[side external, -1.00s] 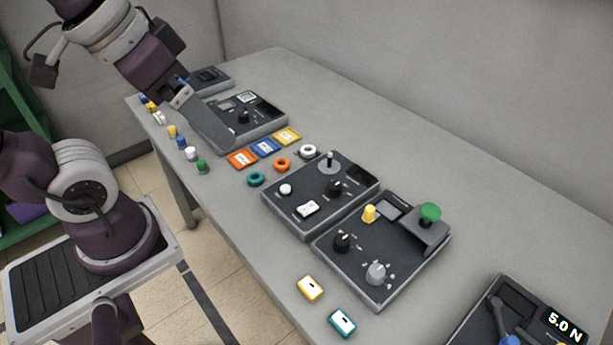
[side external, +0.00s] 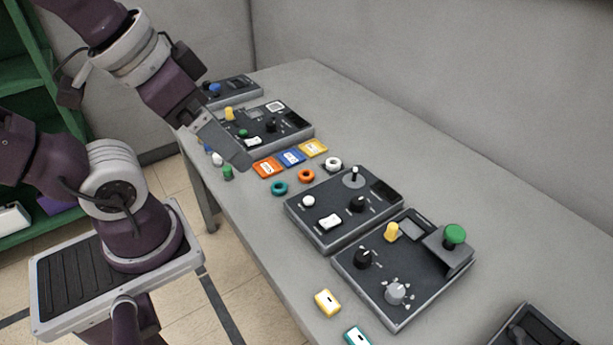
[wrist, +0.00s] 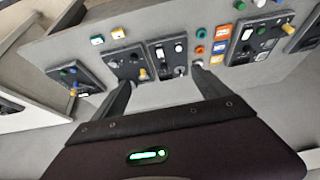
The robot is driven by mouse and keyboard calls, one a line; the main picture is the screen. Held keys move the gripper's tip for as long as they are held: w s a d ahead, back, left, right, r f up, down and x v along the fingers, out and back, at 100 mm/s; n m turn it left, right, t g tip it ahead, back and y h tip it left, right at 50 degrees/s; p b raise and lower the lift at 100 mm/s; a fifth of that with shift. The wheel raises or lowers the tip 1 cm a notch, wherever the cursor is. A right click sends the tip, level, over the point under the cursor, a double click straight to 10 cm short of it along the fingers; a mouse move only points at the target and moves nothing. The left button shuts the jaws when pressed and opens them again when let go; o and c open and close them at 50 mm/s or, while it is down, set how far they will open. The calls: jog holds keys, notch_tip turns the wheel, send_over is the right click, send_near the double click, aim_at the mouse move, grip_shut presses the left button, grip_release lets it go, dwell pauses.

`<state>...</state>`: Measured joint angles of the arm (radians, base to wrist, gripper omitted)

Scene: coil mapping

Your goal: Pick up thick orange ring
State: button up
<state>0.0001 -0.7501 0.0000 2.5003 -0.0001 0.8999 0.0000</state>
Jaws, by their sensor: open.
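The orange ring (side external: 306,176) lies flat on the table, between the teal ring (side external: 279,188) and the white ring (side external: 333,163). My gripper (side external: 240,162) is above the table to the left of the rings, near the colored cards, apart from the ring and empty. In the wrist view, my gripper (wrist: 163,78) has its two fingers spread wide. The orange ring (wrist: 200,50) shows there beyond the right fingertip, below the teal ring (wrist: 201,33). The white ring is partly hidden by that fingertip.
Orange, blue and yellow cards (side external: 291,157) lie beside the rings. Control panels (side external: 345,205) with knobs stand to the right, and another panel (side external: 275,128) stands behind the gripper. Small pegs (side external: 227,172) line the table's front edge. The back of the table is clear.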

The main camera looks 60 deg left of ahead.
dwell(0.4)
jog(key=c, duration=0.5)
jog(key=n+g, duration=0.5)
jog(key=n, duration=1.4)
send_over(306, 170)
jog(key=d, duration=0.3)
notch_tip(306, 170, down, 23)
jog(key=shift+n+g, duration=0.3)
jog(key=shift+n, duration=0.2)
jog(key=f, duration=0.3)
jog(key=a+f, duration=0.1)
jog(key=f, duration=0.2)
jog(key=a+f, duration=0.1)
jog(key=f, duration=0.2)
jog(key=shift+s+f, duration=0.35)
jog(key=shift+s, duration=0.05)
